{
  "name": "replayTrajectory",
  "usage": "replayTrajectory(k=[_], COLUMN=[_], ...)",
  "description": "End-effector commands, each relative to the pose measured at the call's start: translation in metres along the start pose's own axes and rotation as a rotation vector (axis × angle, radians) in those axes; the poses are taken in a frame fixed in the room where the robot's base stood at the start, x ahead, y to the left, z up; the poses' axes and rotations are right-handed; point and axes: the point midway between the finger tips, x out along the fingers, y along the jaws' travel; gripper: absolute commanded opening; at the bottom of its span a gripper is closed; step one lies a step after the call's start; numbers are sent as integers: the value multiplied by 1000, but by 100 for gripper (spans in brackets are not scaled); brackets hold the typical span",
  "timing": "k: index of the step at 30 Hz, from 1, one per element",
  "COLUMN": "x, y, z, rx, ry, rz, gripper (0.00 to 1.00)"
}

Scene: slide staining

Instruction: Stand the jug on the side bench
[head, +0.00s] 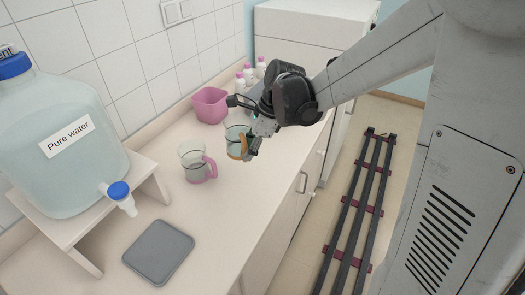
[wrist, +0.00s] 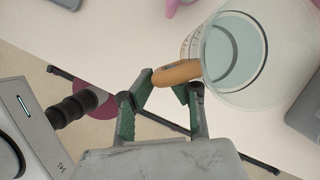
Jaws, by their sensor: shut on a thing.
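A clear jug with an orange handle (head: 233,133) is at my gripper (head: 250,148), near the bench's front edge. In the wrist view, the jug (wrist: 238,50) shows its open rim and clear wall at the upper right. My gripper (wrist: 168,88) is shut on its orange handle (wrist: 178,73). I cannot tell whether the jug's base touches the bench. A second clear jug with a pink handle (head: 194,158) stands upright on the light bench (head: 215,225), left of the held one.
A pink bin (head: 210,106) and several pink-capped bottles (head: 248,76) stand behind. A large water container (head: 62,175) sits on a white stand (head: 88,226) at left. A grey mat (head: 158,252) lies in front. Dark rails (head: 358,205) run along the floor at right.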

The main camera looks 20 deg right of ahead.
Motion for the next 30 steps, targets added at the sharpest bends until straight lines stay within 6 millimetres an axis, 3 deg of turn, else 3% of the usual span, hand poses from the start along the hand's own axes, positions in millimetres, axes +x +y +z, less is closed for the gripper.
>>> replayTrajectory(k=[13,20,30], x=[20,26,58], y=[-49,-56,-56], z=[-63,-74,-87], rx=[1,-1,-1], ry=[0,0,0], rz=[0,1,1], gripper=[0,0,0])
